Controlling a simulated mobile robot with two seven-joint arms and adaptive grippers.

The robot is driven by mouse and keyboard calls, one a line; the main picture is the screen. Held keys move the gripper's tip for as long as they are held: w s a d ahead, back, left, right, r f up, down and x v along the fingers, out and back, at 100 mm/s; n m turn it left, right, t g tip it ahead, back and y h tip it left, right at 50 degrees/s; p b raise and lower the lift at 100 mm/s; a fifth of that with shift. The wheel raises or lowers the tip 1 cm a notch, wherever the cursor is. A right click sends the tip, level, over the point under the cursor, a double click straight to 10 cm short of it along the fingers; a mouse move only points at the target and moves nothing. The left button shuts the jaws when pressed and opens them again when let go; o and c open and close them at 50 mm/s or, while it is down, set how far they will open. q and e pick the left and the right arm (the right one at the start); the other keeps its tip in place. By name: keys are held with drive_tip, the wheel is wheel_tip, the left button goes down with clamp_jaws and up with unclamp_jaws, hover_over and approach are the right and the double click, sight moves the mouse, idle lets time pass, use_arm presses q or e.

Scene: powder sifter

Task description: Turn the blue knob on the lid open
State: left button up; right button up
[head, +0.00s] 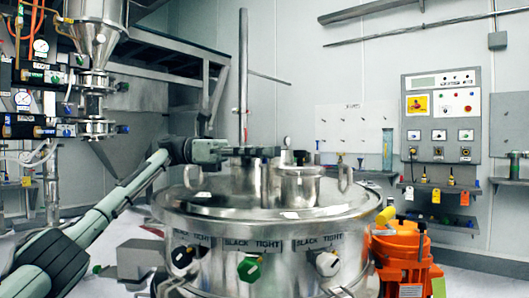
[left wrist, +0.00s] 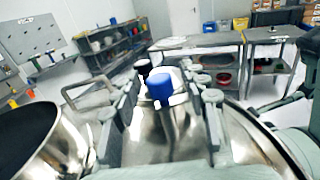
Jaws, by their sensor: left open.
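The blue knob (left wrist: 160,86) stands upright on a metal stem on the lid in the left wrist view. The round steel lid (head: 215,197) covers the large vessel in the head view. My left gripper (head: 268,152) is level above the lid, reaching in from the left. In the left wrist view its open fingers (left wrist: 165,92) lie on either side of the blue knob, with gaps visible on both sides. The knob is not clearly visible in the head view, where the gripper covers that area. My right gripper is not in view.
On the lid are a steel cylinder port (head: 301,186) and loop handles (head: 345,178). A tall vertical pole (head: 243,75) rises behind my gripper. The vessel's front has dark, green and white knobs (head: 249,269). An orange machine (head: 402,258) stands at right.

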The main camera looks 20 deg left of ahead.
use_arm(q)
drive_tip(key=shift+a, duration=0.1)
drive_tip(key=a, duration=0.7)
drive_tip(key=shift+s, duration=0.1)
drive_tip(key=shift+a, duration=0.15)
